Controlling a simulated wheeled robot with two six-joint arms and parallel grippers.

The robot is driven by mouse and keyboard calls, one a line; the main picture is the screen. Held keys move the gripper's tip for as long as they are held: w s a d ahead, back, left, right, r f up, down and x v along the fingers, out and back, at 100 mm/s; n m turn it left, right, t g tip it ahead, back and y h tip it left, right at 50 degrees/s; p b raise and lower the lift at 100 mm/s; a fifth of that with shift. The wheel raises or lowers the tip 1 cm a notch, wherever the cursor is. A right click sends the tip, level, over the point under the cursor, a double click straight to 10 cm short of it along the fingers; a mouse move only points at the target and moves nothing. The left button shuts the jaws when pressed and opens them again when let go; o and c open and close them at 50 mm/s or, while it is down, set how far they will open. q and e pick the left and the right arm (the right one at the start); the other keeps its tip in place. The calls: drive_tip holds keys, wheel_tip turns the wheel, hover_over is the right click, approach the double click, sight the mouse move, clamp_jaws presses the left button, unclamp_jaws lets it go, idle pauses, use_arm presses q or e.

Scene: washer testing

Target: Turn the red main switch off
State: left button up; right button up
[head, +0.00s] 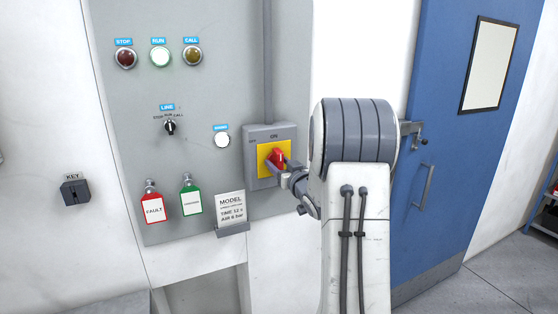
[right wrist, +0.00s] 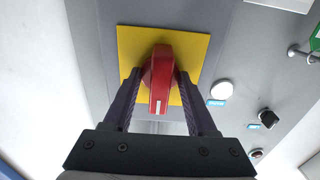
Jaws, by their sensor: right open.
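The red main switch (head: 278,157) is a rotary handle on a yellow plate (head: 264,168) on a grey box, with an ON label above and a smaller label at upper left. The handle appears upright, towards ON. In the right wrist view the red handle (right wrist: 160,75) has a white mark at its lower end. My right gripper (head: 287,174) is at the switch, partly covering the plate. In the right wrist view its open fingers (right wrist: 158,80) stand on either side of the handle; whether they touch it cannot be told. My left gripper is not in view.
The grey panel (head: 215,110) carries lamps, a LINE selector (head: 170,127), a white button (head: 222,140) and hanging red (head: 153,208) and green (head: 191,201) tags. A model card (head: 230,208) sits below left of the switch. A blue door (head: 440,130) stands at right.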

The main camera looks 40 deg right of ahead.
drive_tip(key=shift+w, duration=0.15)
clamp_jaws()
drive_tip(key=shift+f+n+b, duration=0.15)
drive_tip(key=shift+n+b, duration=0.25)
drive_tip(key=shift+b, duration=0.35)
drive_tip(key=n+b, duration=1.1)
drive_tip(key=b, duration=0.2)
drive_tip(key=n+b, duration=0.3)
drive_tip(key=shift+n, duration=0.3)
drive_tip(key=shift+n+b, duration=0.9)
drive_tip(key=shift+n, duration=0.6)
